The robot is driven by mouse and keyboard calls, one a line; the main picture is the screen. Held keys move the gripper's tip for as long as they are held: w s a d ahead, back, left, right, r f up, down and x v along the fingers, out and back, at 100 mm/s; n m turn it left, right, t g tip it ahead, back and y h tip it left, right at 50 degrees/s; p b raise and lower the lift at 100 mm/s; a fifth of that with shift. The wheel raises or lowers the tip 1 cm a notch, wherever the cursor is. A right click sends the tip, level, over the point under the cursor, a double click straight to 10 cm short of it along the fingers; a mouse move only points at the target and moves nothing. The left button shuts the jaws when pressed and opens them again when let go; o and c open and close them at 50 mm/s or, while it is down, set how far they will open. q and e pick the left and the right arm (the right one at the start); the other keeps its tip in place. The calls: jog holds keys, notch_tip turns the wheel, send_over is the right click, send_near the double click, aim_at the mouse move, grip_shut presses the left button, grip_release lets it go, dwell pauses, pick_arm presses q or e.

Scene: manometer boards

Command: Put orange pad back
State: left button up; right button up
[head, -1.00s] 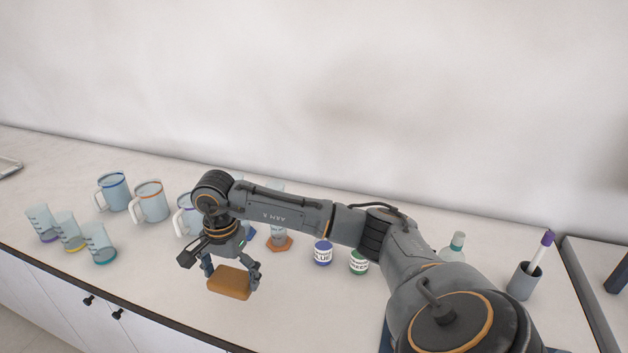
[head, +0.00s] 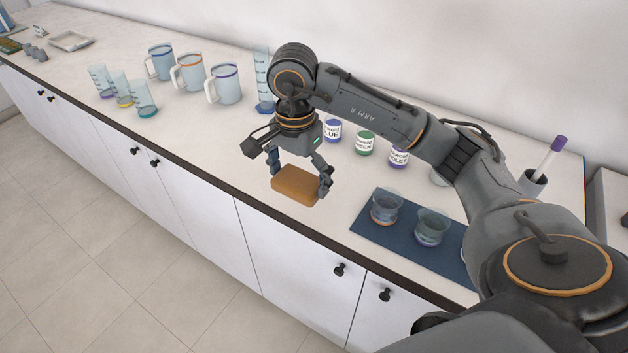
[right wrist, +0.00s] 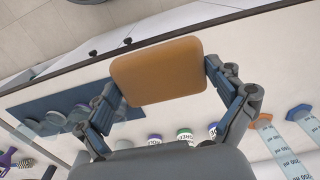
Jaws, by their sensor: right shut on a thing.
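The orange pad (head: 295,186) is a rounded orange-brown block. My right gripper (head: 299,176) is shut on it, with one finger at each end. The pad is held near the front edge of the counter, left of the blue mat. In the right wrist view the pad (right wrist: 157,71) sits between the two fingertips (right wrist: 162,80). It appears clear of the counter, though its exact height is hard to tell. My left gripper is not in view.
A blue mat (head: 366,228) with glass beakers lies to the right. Labelled jars (head: 364,143) stand behind the pad. Mugs (head: 190,72), small beakers (head: 123,94) and a tall cylinder (head: 263,80) stand to the left. The counter's dark front edge (head: 215,178) is close.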

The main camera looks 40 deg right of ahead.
jog(key=w+d+f, duration=0.1)
jog(key=d+f, duration=0.1)
jog(key=w+d+f+p, duration=0.1)
jog(key=w+d+f, duration=0.1)
jog(key=w+d+f+p, duration=0.1)
jog(key=w+d+f, duration=0.1)
jog(key=shift+w+f, duration=0.25)
jog(key=shift+f, duration=0.1)
jog(key=shift+w+d+f+p, duration=0.15)
jog(key=shift+d+f+p, duration=0.05)
jog(key=shift+f+p, duration=0.1)
notch_tip(320, 180, down, 3)
jog(key=shift+d+r+p, duration=0.1)
jog(key=shift+d+p, duration=0.05)
jog(key=shift+p, duration=0.8)
jog(key=shift+f, duration=0.25)
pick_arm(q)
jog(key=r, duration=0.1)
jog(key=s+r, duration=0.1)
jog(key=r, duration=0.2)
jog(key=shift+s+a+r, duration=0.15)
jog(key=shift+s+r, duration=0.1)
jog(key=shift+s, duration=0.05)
pick_arm(e)
jog(key=shift+w+f, duration=0.1)
